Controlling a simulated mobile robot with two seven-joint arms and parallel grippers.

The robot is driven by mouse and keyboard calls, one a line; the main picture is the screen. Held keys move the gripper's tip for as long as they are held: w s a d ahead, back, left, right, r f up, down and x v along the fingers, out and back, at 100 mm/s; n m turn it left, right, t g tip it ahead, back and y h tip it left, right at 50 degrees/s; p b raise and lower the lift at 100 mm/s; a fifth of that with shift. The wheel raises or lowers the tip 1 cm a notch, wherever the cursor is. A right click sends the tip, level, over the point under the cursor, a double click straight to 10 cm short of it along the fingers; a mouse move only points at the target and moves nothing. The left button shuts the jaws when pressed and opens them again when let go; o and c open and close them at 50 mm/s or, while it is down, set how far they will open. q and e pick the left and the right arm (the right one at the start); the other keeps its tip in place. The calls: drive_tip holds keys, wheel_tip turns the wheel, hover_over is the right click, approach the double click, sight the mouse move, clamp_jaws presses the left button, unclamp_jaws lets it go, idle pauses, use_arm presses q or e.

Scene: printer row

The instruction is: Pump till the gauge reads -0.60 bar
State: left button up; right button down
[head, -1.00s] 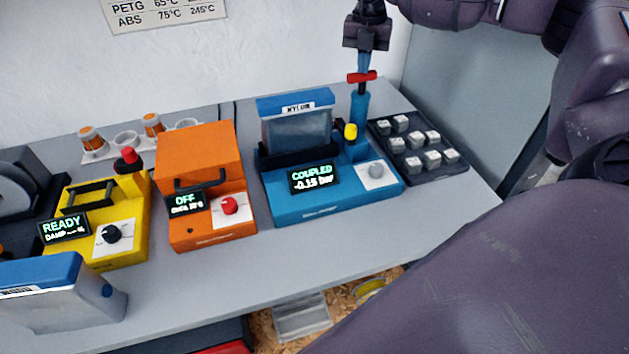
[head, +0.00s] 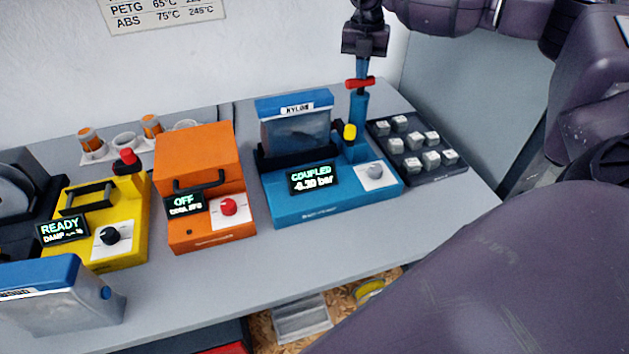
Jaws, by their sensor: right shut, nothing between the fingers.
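The blue vacuum station (head: 335,206) stands on the bench, with a box labelled NYLON (head: 296,125) in it. Its display (head: 313,179) reads COUPLED and a slightly blurred value that looks like -0.30 bar. At its back right is an upright blue pump (head: 358,110) with a red crosspiece (head: 360,83). My right gripper (head: 363,52) points down right above the pump, shut and holding nothing. Its fingertips are hard to separate from the pump top, so contact is unclear. My left gripper is out of view.
A tray of pale cubes (head: 437,173) sits close to the right of the station. An orange unit (head: 199,150) and a yellow unit (head: 130,245) stand to the left. A WOOD-labelled box (head: 65,305) is front left. Bench front centre is clear.

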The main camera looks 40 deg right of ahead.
drive_tip(key=shift+r+p, duration=1.25)
drive_tip(key=shift+r, duration=1.35)
use_arm(q)
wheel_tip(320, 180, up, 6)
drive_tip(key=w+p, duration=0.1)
drive_tip(key=p, duration=0.1)
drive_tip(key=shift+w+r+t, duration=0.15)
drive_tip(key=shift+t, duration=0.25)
use_arm(e)
wheel_tip(320, 180, up, 3)
drive_tip(key=shift+r, duration=0.15)
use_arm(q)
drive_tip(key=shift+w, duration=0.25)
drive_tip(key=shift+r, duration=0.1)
